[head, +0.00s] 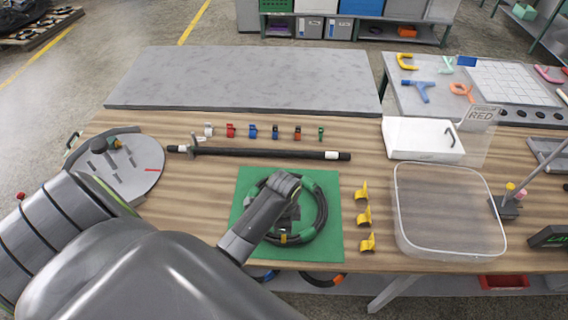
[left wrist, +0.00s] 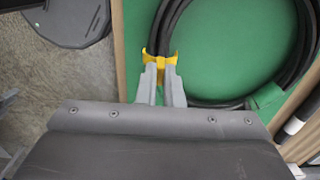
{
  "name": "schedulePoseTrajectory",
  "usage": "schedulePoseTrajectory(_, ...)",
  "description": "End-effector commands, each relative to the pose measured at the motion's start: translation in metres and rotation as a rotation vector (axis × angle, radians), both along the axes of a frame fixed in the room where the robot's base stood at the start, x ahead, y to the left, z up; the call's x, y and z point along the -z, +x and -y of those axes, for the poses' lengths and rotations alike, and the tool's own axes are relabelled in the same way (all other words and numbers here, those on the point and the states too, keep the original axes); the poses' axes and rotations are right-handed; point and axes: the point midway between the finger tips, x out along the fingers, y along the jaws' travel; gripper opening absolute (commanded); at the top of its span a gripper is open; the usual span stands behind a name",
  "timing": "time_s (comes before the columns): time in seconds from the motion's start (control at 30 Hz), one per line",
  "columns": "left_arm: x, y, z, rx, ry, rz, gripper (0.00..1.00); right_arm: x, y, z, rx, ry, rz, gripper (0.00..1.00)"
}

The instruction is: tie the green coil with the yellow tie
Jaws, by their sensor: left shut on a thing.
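A coil of black hose (head: 322,222) lies on a green mat (head: 328,248). A green band (left wrist: 268,98) shows on the coil in the left wrist view. A yellow tie (head: 283,239) sits at the near side of the coil; in the left wrist view the tie (left wrist: 161,58) is across the hose strands, its ends flaring out at both sides. I cannot tell whether it is closed around them. My left gripper (head: 284,231) is over the coil, its fingers (left wrist: 161,76) shut on the yellow tie. My right gripper is not in view.
Several yellow ties (head: 365,216) lie right of the mat, beside a clear bin (head: 449,250). A black bar (head: 265,152) and a row of small coloured clips (head: 252,131) lie behind. A grey round plate (head: 145,168) with pegs stands left.

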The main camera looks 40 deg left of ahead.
Motion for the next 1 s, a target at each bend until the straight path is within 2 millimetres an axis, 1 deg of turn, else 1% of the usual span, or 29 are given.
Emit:
schedulePoseTrajectory(0.53,0.001,0.0,0.0,0.0,0.0,0.0,0.0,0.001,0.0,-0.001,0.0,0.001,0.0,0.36)
schedulePoseTrajectory(1.0,0.014,0.0,0.0,0.0,-0.001,-0.001,0.0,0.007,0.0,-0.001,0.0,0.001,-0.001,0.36)
